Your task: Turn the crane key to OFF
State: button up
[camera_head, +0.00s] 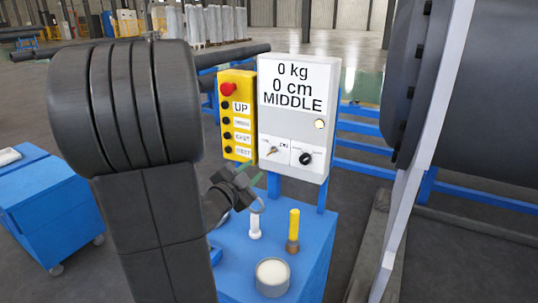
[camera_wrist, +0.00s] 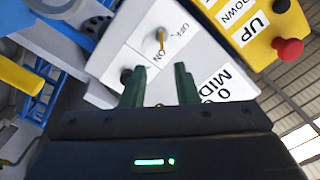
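The crane key (camera_wrist: 161,41) is a small brass key in the white plate of the control box, with OFF and ON labels beside it in the wrist view. It also shows at the box's lower left in the head view (camera_head: 271,150). Which label it is turned to is hard to tell. The control box (camera_head: 292,122) reads 0 kg, 0 cm, MIDDLE. My gripper (camera_wrist: 160,78) is open and empty; its two dark green fingers are apart, with the key beyond the tips, roughly in line with the gap. No contact shows.
A black knob (camera_head: 305,158) sits right of the key. A yellow button pendant (camera_head: 237,115) with a red stop button (camera_head: 228,89) hangs left of the box. A blue cart (camera_head: 285,240) below carries a yellow-topped part, a white part and a round pot. A large dark shell (camera_head: 475,100) stands right.

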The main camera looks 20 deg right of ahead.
aim_at(269, 154)
jog(key=p+x, duration=0.1)
jog(key=x, duration=0.9)
jog(key=shift+w+d+p, duration=0.2)
jog(key=shift+w+p, duration=0.1)
jog(key=shift+w, duration=0.1)
grip_shut()
